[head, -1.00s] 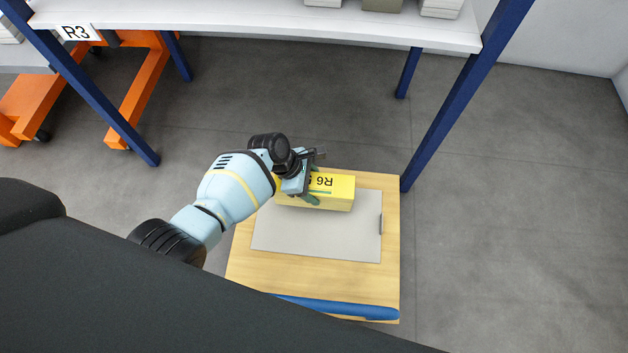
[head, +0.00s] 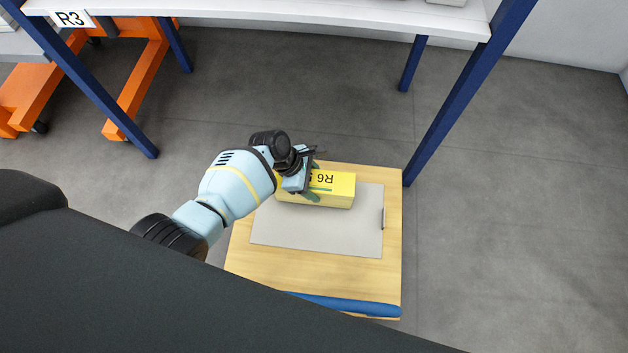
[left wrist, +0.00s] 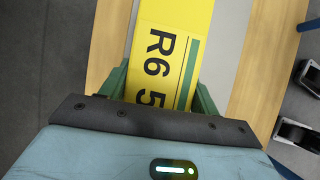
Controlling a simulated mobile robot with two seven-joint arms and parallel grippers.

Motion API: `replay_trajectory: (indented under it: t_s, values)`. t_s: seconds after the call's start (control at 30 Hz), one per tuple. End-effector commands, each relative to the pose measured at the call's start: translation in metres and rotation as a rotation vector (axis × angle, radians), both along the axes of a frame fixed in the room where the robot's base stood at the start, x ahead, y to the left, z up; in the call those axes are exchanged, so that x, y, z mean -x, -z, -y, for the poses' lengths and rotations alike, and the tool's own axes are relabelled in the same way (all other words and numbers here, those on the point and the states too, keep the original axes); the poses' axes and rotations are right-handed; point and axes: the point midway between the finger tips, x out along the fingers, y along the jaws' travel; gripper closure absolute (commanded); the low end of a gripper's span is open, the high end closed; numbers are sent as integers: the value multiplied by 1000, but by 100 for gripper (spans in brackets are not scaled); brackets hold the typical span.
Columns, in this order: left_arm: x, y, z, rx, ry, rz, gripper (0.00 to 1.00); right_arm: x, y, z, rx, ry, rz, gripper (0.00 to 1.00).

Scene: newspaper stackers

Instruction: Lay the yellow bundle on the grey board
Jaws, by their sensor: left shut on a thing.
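The yellow bundle (head: 332,189) is a box-shaped block with R6 printed on its top and a green stripe. It is at the far part of the grey board (head: 320,232), which lies on a wooden cart top. In the left wrist view, the bundle (left wrist: 178,50) lies between the green fingers of my left gripper (left wrist: 160,90). I cannot tell whether the bundle touches the board or is just above it. My right gripper is not in view.
The wooden cart top (head: 390,275) has a blue handle (head: 345,304) at its near edge. A white table (head: 330,24) with blue legs (head: 470,90) stands behind, one leg close to the cart's far right corner. An orange frame (head: 140,90) stands at the back left. Open floor lies to the right.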

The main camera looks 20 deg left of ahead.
Motion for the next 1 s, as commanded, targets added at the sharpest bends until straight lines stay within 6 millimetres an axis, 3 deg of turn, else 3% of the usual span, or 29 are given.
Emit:
replay_trajectory:
  t_s: [0.77, 0.8, 1.0]
  values:
    - [-3, 8, 1, 4, -2, 6, 100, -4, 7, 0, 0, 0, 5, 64]
    - [-3, 8, 1, 4, -1, 6, 36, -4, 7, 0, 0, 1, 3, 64]
    - [-2, 9, 1, 2, -1, 4, 13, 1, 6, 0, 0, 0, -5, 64]
